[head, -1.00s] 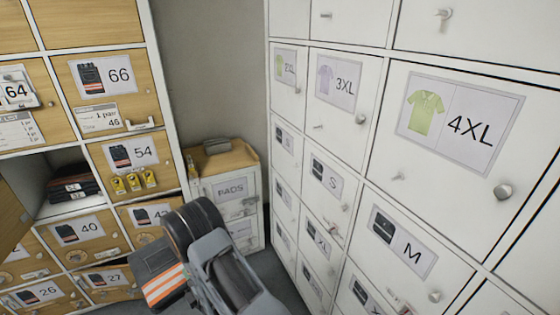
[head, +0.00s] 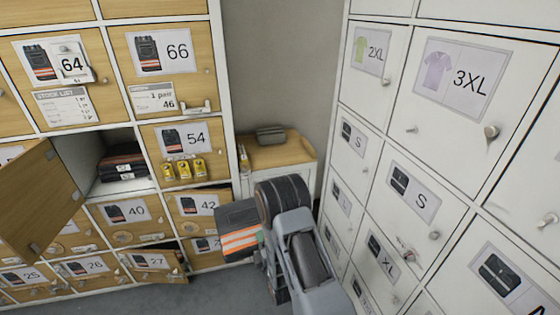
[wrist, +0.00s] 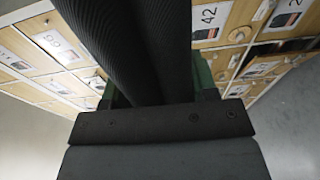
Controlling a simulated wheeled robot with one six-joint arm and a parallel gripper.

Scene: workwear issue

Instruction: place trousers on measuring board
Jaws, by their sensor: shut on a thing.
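Folded dark trousers with orange and pale stripes (head: 240,238) are held in front of the cabinets in the head view. My gripper (head: 262,250) is shut on them, and my grey arm hides part of them. In the wrist view the dark ribbed cloth of the trousers (wrist: 125,45) runs up from between the jaws (wrist: 155,98). The measuring board is not recognisable in either view.
An open wooden door (head: 40,205) swings out at the left beside a compartment holding folded dark garments (head: 123,165). Door 27 (head: 155,263) stands ajar. White lockers (head: 400,180) line the right. A low wooden-topped cabinet (head: 280,152) stands in the corner. Grey floor (head: 190,297) is clear below.

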